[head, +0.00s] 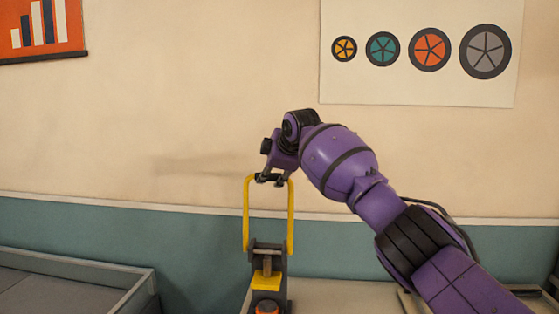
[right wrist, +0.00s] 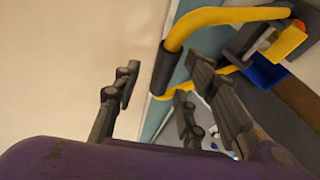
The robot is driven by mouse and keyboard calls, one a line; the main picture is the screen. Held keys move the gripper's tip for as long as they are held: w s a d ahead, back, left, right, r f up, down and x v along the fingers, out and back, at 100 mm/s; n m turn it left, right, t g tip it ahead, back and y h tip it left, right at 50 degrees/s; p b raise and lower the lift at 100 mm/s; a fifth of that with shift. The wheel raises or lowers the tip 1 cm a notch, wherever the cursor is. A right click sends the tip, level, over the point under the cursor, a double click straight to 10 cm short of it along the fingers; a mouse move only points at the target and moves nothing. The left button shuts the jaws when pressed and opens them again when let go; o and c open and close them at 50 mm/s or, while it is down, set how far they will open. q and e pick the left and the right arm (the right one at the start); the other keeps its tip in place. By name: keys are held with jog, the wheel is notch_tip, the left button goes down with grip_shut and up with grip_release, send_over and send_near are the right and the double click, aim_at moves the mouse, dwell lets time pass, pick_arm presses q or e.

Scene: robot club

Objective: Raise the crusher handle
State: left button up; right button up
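The crusher (head: 284,285) stands below my right arm in the head view, its lower part cut off by the frame. Its yellow handle (head: 247,215) is a U-shaped loop standing upright above the body. My right gripper (head: 270,180) is at the top bar of the handle. In the right wrist view, the handle's dark grip (right wrist: 166,68) lies between the spread fingers of this gripper (right wrist: 160,90). A gap shows between the grip and the left-hand finger; contact on the other side cannot be told. My left gripper is not in view.
A grey-edged tray or bench (head: 100,268) is at the lower left. A pale worktop (head: 345,297) extends to the right of the crusher. The wall (head: 180,120) behind carries posters. Free air surrounds the handle's left side.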

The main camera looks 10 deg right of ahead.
jog(key=v, duration=0.8)
jog(key=shift+d+r, duration=0.1)
jog(key=shift+r, duration=0.05)
